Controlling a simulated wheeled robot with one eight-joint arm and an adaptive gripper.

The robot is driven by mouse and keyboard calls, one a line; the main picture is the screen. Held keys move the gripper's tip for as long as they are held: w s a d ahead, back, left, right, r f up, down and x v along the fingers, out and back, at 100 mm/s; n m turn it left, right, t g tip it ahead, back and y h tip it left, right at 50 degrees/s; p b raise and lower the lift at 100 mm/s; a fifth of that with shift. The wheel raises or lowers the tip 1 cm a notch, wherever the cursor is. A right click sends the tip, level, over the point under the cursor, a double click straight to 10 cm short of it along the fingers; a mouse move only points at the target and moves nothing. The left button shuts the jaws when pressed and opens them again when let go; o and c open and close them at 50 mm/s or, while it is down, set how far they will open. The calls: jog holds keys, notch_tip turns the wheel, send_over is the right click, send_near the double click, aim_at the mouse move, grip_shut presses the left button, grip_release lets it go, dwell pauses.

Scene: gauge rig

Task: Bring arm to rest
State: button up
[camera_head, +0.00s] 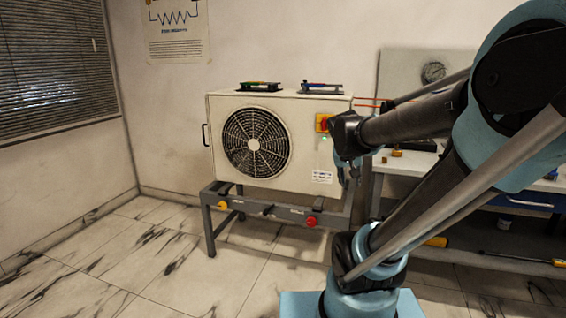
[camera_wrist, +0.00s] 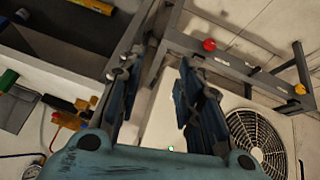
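My arm (camera_head: 410,122) is raised on the right of the head view and reaches left and away. My gripper (camera_head: 350,168) points down in front of the right end of a white fan unit (camera_head: 300,150), close to a red and yellow switch (camera_head: 324,122). In the wrist view my gripper (camera_wrist: 160,66) has its two fingers apart with nothing between them. The fan unit (camera_wrist: 215,103) shows below and beyond the right finger. Whether the gripper touches the unit cannot be told.
A grey stand (camera_head: 262,209) with red and yellow knobs carries the unit. A workbench (camera_head: 385,165) with small items and a gauge (camera_head: 433,72) on a panel is behind my arm. The tiled floor (camera_head: 110,255) at the left is clear.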

jog(key=s+a+f+n+g+y, duration=0.1)
jog(key=s+a+f, duration=0.1)
jog(key=s+f, duration=0.3)
jog(key=s+a+f+n+g+y, duration=0.1)
jog(key=s+f, duration=0.4)
jog(key=s, duration=0.7)
jog(key=shift+a+f+n+g+y, duration=0.15)
jog(key=shift+a+n+g+y, duration=0.15)
jog(key=shift+a+g+y, duration=0.35)
jog(key=shift+s+d, duration=0.1)
jog(key=shift+d, duration=0.05)
